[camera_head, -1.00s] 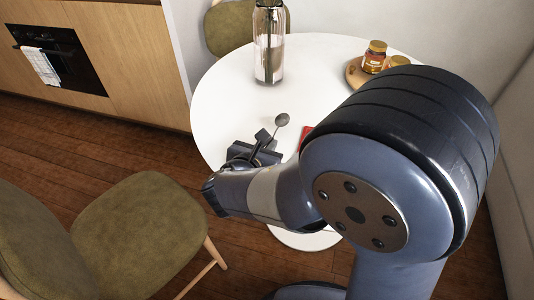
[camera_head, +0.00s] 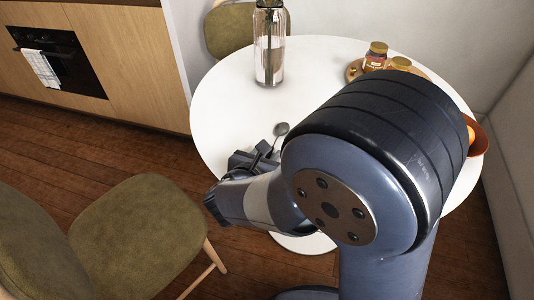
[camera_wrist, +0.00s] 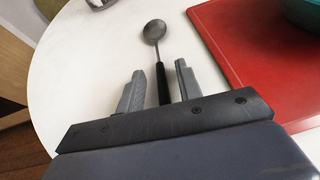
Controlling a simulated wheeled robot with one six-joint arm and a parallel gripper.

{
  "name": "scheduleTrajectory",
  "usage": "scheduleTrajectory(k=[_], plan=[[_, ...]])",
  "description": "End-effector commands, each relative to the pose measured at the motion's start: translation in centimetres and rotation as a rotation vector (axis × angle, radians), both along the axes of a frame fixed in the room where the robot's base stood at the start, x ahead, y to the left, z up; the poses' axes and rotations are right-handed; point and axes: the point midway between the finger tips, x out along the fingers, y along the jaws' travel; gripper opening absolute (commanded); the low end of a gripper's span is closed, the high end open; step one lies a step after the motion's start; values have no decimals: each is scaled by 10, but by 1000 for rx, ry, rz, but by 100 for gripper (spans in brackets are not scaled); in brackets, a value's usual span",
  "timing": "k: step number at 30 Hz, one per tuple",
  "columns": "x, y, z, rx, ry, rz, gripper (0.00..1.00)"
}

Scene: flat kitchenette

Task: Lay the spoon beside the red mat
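The spoon (camera_wrist: 154,32) has a grey metal bowl and a black handle. In the wrist view it appears to lie on the white table, left of the red mat (camera_wrist: 235,45) with a bare strip between them. My gripper (camera_wrist: 160,80) is open, one finger on each side of the handle with gaps showing; the handle's end is hidden by the gripper body. In the head view the spoon's bowl (camera_head: 281,129) shows just beyond my gripper (camera_head: 263,147). The mat is hidden there behind my arm.
A teal bowl (camera_wrist: 305,14) stands on the mat. On the round table (camera_head: 225,100) are a glass bottle (camera_head: 268,50) and jars (camera_head: 375,55) on a wooden board; an orange bowl (camera_head: 480,138) is at the right. A green chair (camera_head: 140,235) stands at the near left.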

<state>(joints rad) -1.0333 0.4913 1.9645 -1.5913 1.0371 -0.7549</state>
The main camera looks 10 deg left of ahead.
Motion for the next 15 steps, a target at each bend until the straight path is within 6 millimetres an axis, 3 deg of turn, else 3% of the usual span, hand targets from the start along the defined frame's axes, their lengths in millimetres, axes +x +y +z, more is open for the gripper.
scheduleTrajectory(k=[5, 15], plan=[[0, 0, 6, 0, 0, 0, 34], [-54, 11, 28, 1, -1, 7, 34]])
